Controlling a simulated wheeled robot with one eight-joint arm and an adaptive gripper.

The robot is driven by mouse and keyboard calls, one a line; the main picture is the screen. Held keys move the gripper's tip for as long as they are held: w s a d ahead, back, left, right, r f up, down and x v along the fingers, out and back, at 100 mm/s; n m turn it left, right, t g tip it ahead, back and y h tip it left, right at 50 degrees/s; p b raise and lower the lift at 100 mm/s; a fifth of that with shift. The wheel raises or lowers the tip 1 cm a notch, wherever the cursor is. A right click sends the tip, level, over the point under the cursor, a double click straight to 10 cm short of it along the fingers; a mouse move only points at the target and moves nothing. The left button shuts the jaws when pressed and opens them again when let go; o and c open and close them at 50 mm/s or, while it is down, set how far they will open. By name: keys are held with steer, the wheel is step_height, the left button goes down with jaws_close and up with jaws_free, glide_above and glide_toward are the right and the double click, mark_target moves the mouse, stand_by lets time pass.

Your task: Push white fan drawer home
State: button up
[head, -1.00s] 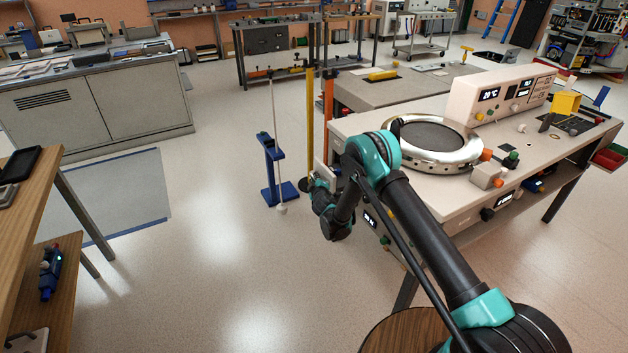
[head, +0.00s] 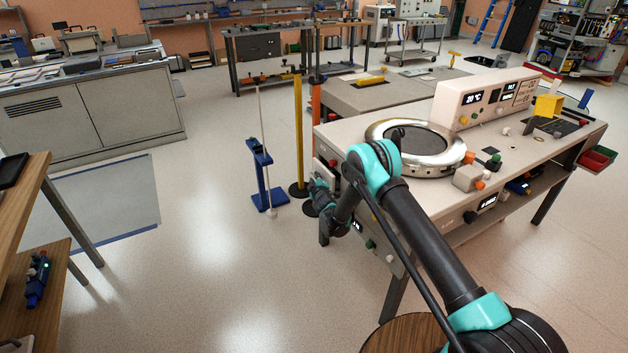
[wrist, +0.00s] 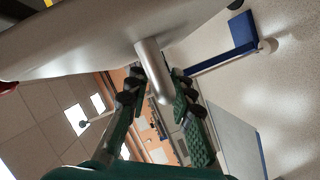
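My gripper (head: 320,194) is low at the left end of the pale bench, partly hidden by my own arm in the head view. In the wrist view its two green-padded fingers (wrist: 158,88) stand apart, with a metal cylindrical handle (wrist: 153,70) between their tips. I cannot tell whether the pads touch it. The handle sticks out from a broad pale surface (wrist: 80,45), which may be the drawer front. In the head view a small whitish panel (head: 325,173), likely part of the white fan drawer, shows at the bench end beside my gripper. How far it stands out is unclear.
The bench (head: 345,128) carries a round chrome-rimmed plate (head: 415,142) and a control box (head: 485,98). A blue stand (head: 262,178) with a thin rod and a yellow post (head: 297,135) stand on the floor left of my gripper. Open floor lies at centre left.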

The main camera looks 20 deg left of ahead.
steer(key=shift+o, duration=0.3)
steer(key=shift+s+d+r, duration=0.1)
steer(key=shift+s, duration=0.15)
steer(key=shift+v, duration=3.45)
